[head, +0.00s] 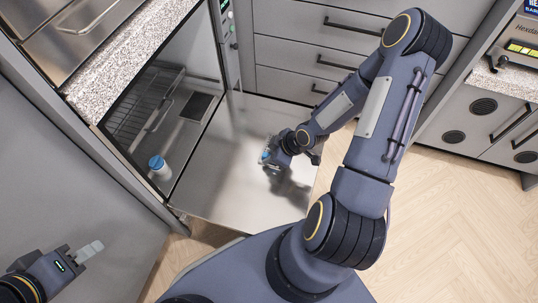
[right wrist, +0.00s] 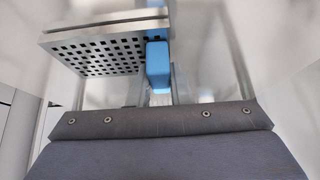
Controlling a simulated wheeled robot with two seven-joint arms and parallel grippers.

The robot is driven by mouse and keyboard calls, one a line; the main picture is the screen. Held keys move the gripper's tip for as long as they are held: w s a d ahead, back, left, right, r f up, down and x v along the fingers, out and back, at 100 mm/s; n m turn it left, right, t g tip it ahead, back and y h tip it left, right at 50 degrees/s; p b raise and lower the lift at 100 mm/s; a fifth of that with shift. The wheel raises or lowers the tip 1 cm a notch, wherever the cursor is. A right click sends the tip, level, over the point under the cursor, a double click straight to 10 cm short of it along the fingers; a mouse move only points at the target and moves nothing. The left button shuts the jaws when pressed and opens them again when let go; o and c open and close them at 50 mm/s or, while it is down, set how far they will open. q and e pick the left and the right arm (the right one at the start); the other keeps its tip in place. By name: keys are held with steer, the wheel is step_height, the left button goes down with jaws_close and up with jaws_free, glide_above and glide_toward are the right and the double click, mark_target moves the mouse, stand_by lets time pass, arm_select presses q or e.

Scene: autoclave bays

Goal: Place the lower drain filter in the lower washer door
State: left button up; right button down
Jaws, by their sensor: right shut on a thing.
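The drain filter is a perforated metal plate (right wrist: 95,58) with a blue handle (right wrist: 158,62). My right gripper (head: 268,158) is shut on the blue handle, and the plate hangs to one side in the right wrist view. In the head view only a bit of the blue handle (head: 264,156) shows; the gripper hides most of the filter. The lower washer door (head: 225,185) is open and lies flat, with my right gripper above it. My left gripper (head: 88,249) is at the lower left, away from the washer; its jaw gap cannot be made out.
Inside the washer are a wire rack (head: 140,110), a dark square patch (head: 197,106) on the floor and a blue-capped white bottle (head: 157,165) near the front left. Grey drawers (head: 300,45) stand behind the door. Much of the door's surface is bare.

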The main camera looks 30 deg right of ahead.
steer(key=shift+f, duration=0.15)
steer(key=c, duration=1.3)
jaws_free()
